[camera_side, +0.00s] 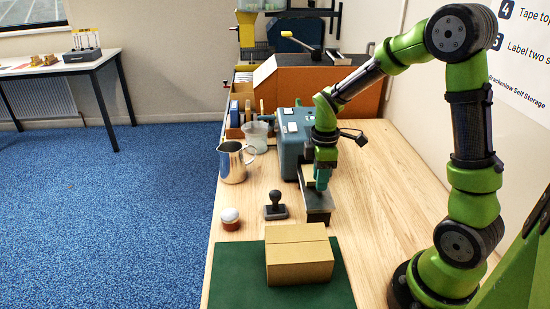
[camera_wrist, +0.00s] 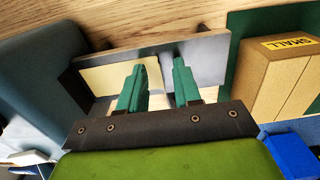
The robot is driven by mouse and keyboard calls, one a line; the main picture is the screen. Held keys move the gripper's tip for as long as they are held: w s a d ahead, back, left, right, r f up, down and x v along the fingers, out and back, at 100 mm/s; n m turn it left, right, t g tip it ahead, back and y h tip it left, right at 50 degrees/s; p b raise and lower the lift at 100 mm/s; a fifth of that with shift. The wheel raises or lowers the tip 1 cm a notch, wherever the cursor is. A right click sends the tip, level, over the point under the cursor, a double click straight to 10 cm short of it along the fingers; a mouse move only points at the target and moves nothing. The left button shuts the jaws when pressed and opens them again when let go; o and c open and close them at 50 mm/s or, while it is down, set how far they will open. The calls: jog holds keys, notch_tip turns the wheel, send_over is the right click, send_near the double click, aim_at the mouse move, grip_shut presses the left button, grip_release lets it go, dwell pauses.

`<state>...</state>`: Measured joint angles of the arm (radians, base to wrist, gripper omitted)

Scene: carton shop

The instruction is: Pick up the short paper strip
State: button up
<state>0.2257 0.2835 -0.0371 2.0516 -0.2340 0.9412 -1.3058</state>
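The short paper strip (camera_wrist: 105,76) is cream and lies on a grey metal plate (camera_wrist: 205,58) in the wrist view. It sticks out from the blue machine (camera_side: 290,140) in the side view (camera_side: 308,172). My gripper (camera_wrist: 159,70) is open, with its two green fingers apart over the plate. In the wrist view the left finger covers part of the strip, and the strip's end shows between the fingers. I cannot tell whether a finger touches it. In the side view my gripper (camera_side: 322,184) points down above the plate and hides part of it.
A closed carton (camera_side: 300,255) stands on a green mat (camera_side: 235,275) in front of the plate. A stamp (camera_side: 275,207), a red-and-white jar (camera_side: 230,218), a steel jug (camera_side: 233,163) and a clear cup (camera_side: 257,136) stand to the left. The table right of the plate is clear.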

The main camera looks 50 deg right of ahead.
jog(key=shift+c, duration=0.5)
grip_shut()
